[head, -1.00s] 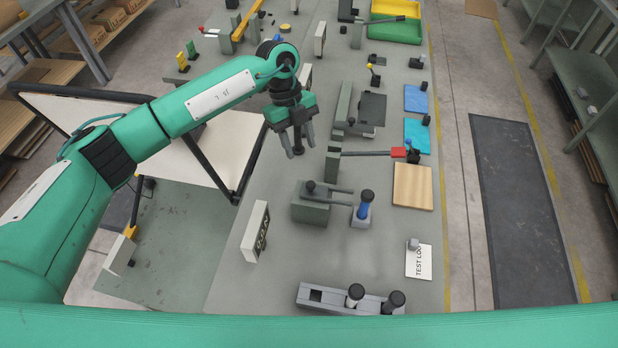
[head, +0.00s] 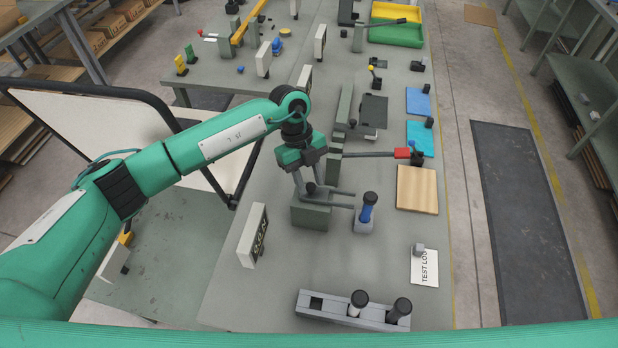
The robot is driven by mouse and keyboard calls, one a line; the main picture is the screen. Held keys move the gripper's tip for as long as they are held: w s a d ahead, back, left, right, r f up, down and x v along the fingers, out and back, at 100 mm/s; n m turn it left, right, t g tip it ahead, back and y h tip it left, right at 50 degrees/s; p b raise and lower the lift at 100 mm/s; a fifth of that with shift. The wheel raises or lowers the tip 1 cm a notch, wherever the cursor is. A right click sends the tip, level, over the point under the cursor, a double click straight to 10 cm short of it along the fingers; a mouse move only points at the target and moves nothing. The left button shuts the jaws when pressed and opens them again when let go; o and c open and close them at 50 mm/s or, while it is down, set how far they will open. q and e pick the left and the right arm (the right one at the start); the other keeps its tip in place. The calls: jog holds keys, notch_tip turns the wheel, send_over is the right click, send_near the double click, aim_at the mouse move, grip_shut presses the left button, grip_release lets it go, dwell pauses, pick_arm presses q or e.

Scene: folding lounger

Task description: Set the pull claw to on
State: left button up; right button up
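What looks like the pull claw is a grey-green block (head: 311,213) on the bench with two grey prongs (head: 340,199) pointing right and a dark round knob (head: 311,188) on top. I cannot read any on or off mark on it. My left gripper (head: 311,187) points down over the block. Its two fingers are apart, one on each side of the knob. I cannot tell whether they touch it. My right gripper is out of view.
A blue-handled tool (head: 368,208) stands right of the prongs. A red-tipped lever (head: 403,153) reaches across behind. A white sign block (head: 254,235) stands at front left, and a grey rack (head: 340,306) with black knobs at the front. A tilted white panel (head: 95,118) lies under my arm.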

aim_at(328, 193)
pick_arm(q)
grip_shut()
jog(key=d, duration=0.1)
jog(key=d+b, duration=0.1)
jog(key=d, duration=0.1)
jog(key=s+d+b, duration=0.1)
jog(key=shift+d+f, duration=0.15)
jog(key=shift+d, duration=0.55)
jog(key=shift+a, duration=0.15)
jog(key=shift+o, duration=1.1)
grip_release()
jog(key=shift+o, duration=0.3)
jog(key=shift+d, duration=0.25)
jog(key=shift+a+r, duration=0.15)
jog(key=shift+r, duration=0.05)
